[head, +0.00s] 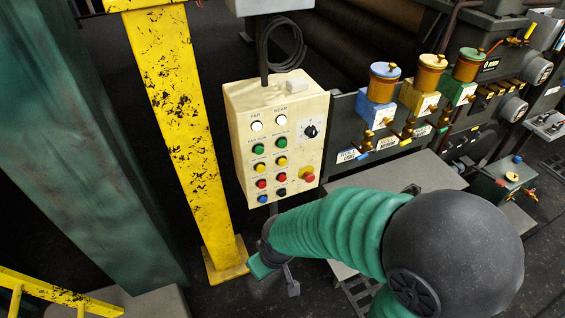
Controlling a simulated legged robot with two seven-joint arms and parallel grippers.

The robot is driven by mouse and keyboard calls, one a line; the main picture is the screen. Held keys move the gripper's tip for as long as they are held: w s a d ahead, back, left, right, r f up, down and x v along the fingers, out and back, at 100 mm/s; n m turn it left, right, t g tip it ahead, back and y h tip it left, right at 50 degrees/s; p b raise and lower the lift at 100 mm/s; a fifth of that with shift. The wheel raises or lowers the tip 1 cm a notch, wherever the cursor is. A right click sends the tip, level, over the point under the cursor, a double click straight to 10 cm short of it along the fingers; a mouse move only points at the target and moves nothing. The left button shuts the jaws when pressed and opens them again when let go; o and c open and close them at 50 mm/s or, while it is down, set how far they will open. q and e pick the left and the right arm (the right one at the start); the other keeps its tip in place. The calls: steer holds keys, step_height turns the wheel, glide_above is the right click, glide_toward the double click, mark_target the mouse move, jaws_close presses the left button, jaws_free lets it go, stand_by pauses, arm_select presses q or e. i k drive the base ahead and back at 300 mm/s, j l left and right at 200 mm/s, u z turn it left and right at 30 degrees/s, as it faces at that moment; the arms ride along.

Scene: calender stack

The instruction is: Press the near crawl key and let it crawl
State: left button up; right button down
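A cream control box (292,92) with columns of buttons under labels reading FAR and NEAR stands left of centre. The NEAR column, on the right, has a white lamp (281,119), then a green button (281,143), a yellow button (281,161), a red button (281,178) and a dark button (282,192). The small labels are too blurred to tell which is the crawl key. My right gripper (275,275) is below the box, apart from the buttons; its fingers are partly hidden and their opening is unclear. My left gripper is out of view.
A chipped yellow post (172,110) stands left of the box. A red mushroom button (307,174) and a black knob (310,131) sit on the box's right side. Lubricator cups (383,82) and pipework fill the right. A yellow rail (50,290) is at lower left.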

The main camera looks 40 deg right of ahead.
mark_target(281, 161)
steer(key=l+z, duration=0.1)
steer(key=l, duration=0.3)
steer(key=i+l+z, duration=0.15)
steer(key=l, duration=0.25)
steer(key=i+l+z, duration=0.1)
steer(key=l, duration=0.25)
steer(key=i+l+z, duration=0.1)
steer(key=l, duration=0.3)
